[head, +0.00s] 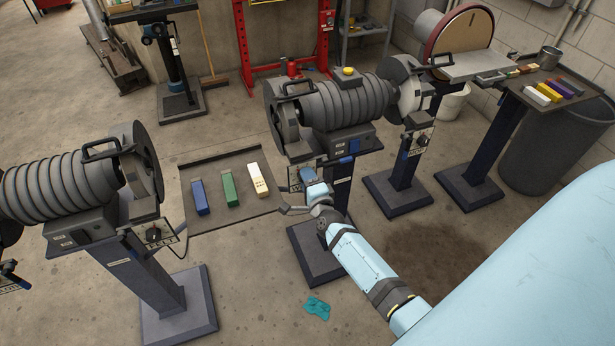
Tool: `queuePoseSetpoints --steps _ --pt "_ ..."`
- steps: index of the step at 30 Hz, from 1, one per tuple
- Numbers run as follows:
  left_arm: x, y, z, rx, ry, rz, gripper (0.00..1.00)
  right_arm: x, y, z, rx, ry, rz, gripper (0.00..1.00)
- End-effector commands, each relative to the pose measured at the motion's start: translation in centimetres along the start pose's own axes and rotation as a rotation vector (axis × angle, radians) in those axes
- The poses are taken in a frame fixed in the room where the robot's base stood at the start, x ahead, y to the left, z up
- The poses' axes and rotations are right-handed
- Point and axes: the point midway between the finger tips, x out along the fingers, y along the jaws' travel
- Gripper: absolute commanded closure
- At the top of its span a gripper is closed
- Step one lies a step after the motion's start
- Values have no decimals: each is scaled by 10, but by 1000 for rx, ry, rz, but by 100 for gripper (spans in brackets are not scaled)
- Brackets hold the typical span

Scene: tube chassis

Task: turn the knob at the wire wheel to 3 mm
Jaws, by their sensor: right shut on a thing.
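My right gripper (304,190) is at the label plate (297,173) below the left wheel of the middle grinder (340,105). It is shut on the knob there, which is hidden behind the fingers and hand. The plate's lettering is mostly covered, and the knob's setting cannot be read. My left gripper is not in view.
Another grinder (70,185) on a pedestal stands at the left, with a dark knob (154,235) on its plate. A tray (262,207) with blue, green and cream bars lies between the machines. A disc sander (455,40) stands at the back right. A teal cloth (317,308) lies on the floor.

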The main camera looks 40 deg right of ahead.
Motion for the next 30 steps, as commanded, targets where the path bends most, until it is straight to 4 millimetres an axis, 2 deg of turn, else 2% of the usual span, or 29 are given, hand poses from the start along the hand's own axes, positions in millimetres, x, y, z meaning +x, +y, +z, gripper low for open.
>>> queuePoseSetpoints --steps 12,29,30 --pt "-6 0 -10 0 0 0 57 0 -1 0 -207 0 1 84" --pt "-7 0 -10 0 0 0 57 0 0 1 -242 0 1 84" --pt "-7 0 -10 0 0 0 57 0 0 1 -242 0 1 59"
